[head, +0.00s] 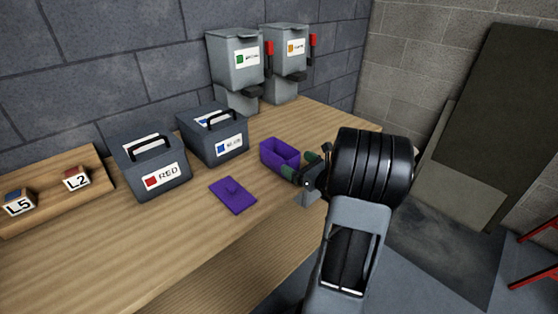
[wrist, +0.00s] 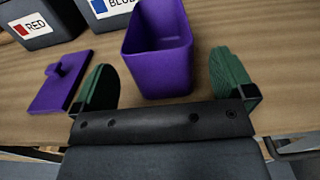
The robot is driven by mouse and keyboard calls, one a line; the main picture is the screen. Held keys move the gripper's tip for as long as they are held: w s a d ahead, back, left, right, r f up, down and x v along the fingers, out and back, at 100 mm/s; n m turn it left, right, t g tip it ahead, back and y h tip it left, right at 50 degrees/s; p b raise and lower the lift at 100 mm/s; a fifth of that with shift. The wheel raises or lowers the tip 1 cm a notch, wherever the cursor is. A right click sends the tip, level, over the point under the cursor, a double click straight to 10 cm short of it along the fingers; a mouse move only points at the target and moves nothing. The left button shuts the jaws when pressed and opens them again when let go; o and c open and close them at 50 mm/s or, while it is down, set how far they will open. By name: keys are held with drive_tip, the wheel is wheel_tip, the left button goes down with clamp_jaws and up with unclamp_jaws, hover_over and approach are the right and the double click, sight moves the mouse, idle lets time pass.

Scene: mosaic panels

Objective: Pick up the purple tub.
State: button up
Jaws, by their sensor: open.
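The purple tub (head: 272,157) stands open-topped on the wooden table, to the right of the blue-labelled box in the head view. Its inside looks empty. In the wrist view the tub (wrist: 167,75) sits ahead of my gripper (wrist: 165,88), between the lines of its two green fingers. My gripper (head: 304,166) is open and empty, with its fingers close to the tub's near right end in the head view. Whether a finger touches the tub I cannot tell. The purple lid (head: 233,196) with its knob lies flat on the table, left of the tub, apart from it.
A box labelled RED (head: 151,180) and a box labelled BLUE (head: 225,149) stand behind the lid. Two grey dispensers (head: 234,75) stand at the back. A wooden rack (head: 60,207) with blocks marked L5 and L2 is at left. The table front is clear.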

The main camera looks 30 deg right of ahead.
sight(287, 157)
drive_tip(key=shift+w+a, duration=0.25)
drive_tip(key=shift+w, duration=1.05)
drive_tip(key=shift+w+a, duration=0.25)
drive_tip(key=shift+w, duration=1.05)
drive_tip(key=shift+c, duration=0.3)
drive_tip(key=c, duration=0.9)
drive_tip(key=shift+o, duration=0.2)
